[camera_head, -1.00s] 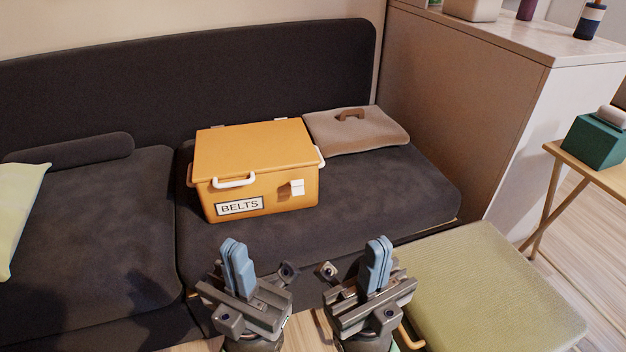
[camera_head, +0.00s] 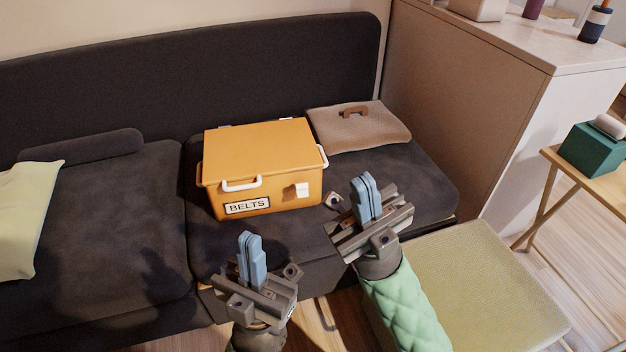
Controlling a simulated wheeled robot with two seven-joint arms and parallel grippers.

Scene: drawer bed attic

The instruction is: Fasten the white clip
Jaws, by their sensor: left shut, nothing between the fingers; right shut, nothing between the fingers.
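An orange box (camera_head: 262,147) labelled BELTS sits on the dark sofa with its lid down. The white clip (camera_head: 302,190) is on the right part of its front face, just below the lid edge; whether it is latched is too small to tell. A white handle (camera_head: 241,185) is on the front left. My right gripper (camera_head: 366,196) is shut and empty, to the right of the clip and nearer to me, apart from the box. My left gripper (camera_head: 251,258) is shut and empty, in front of and below the box, near the sofa's front edge.
A brown folded item with a handle (camera_head: 358,128) lies behind right of the box. A pale green cushioned seat (camera_head: 480,285) is at the lower right. A cabinet (camera_head: 470,110) bounds the sofa's right end. A yellow-green pillow (camera_head: 25,215) lies at left.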

